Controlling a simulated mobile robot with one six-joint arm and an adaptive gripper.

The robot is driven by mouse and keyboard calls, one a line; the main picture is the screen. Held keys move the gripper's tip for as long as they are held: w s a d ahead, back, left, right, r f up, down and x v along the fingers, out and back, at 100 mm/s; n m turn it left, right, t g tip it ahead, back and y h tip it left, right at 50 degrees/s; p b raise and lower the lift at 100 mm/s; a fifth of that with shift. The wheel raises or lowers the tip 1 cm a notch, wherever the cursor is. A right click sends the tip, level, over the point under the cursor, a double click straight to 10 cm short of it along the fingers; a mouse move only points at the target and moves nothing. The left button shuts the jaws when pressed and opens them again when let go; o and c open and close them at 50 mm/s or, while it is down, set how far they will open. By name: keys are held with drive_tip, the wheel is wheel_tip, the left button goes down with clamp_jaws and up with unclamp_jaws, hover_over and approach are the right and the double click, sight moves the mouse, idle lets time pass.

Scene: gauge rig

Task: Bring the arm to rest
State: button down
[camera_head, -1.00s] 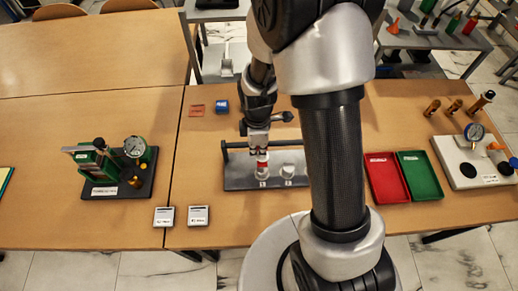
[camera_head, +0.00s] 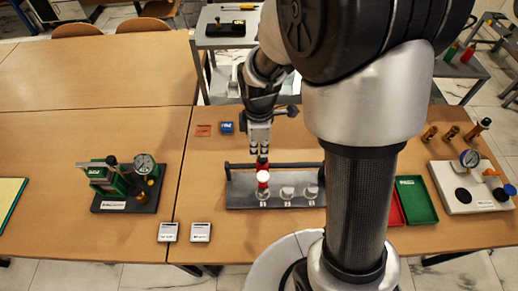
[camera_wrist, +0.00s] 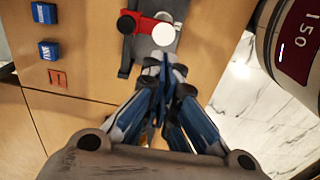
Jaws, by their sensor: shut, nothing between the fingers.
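My gripper (camera_head: 260,152) is shut and empty. It points down just above and behind the grey rack (camera_head: 236,196) on the table. A red piece with a white round top (camera_head: 263,178) stands at the left place of that rack, apart from my fingers as far as I can tell. In the wrist view my closed fingertips (camera_wrist: 165,62) lie just below the white top (camera_wrist: 163,34) in the picture. My arm crosses the right half of the head view and hides part of the table and most of a red tray (camera_head: 396,212).
A green tray (camera_head: 417,200) and a white gauge rig (camera_head: 470,188) stand at the right. A green gauge device (camera_head: 118,182) stands at the left. Blue (camera_head: 226,127) and red (camera_head: 204,130) labelled pieces lie behind the rack. Two small boxes (camera_head: 168,232) (camera_head: 201,232) lie at the front.

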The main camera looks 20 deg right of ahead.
drive_tip(key=shift+r, duration=0.1)
idle(0.6)
drive_tip(key=s+r+m+t+b, duration=0.3)
drive_tip(key=s+r+m+t, duration=0.1)
drive_tip(key=s+r+m, duration=1)
drive_tip(key=s+r, duration=0.2)
drive_tip(key=s, duration=0.1)
drive_tip(key=shift+d+m+t, duration=0.3)
drive_tip(key=shift+d+m, duration=0.05)
drive_tip(key=shift+m, duration=0.05)
idle(1.5)
